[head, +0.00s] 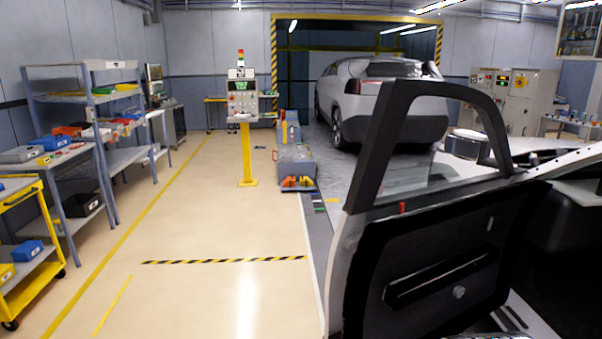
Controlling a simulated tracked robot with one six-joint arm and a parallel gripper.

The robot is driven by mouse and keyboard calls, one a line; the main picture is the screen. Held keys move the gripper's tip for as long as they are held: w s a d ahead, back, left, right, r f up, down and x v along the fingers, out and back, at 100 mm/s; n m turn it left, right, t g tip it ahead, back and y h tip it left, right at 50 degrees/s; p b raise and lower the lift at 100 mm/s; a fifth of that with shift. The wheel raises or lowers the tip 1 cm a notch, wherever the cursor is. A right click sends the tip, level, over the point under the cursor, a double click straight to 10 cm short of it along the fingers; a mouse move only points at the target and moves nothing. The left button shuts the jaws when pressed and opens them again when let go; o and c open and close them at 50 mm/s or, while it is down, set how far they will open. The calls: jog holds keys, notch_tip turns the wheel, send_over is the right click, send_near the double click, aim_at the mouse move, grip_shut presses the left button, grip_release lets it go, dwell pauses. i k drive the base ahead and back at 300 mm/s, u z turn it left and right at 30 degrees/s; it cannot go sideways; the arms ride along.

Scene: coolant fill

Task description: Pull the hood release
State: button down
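An open car door (420,260) with a black inner panel fills the lower right of the head view. Its dark window frame (372,150) stands upright around the glass. A small red piece (402,208) shows at the top edge of the door panel. A round grey knob (459,292) sits low on the panel. The dark opening of the car (570,225) is at the right edge, and its inside is too dark to make out. I cannot identify a hood release in this view. My gripper is not in view.
Pale floor (220,220) is clear left of the door. A yellow-posted control stand (243,110) and a grey box (296,165) are ahead. Shelves (90,90) and a yellow cart (30,245) line the left. A second grey car (345,95) stands at the back.

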aim_at(531, 278)
jog(key=z, duration=1.15)
jog(key=i, duration=2.4)
jog(key=z, duration=0.15)
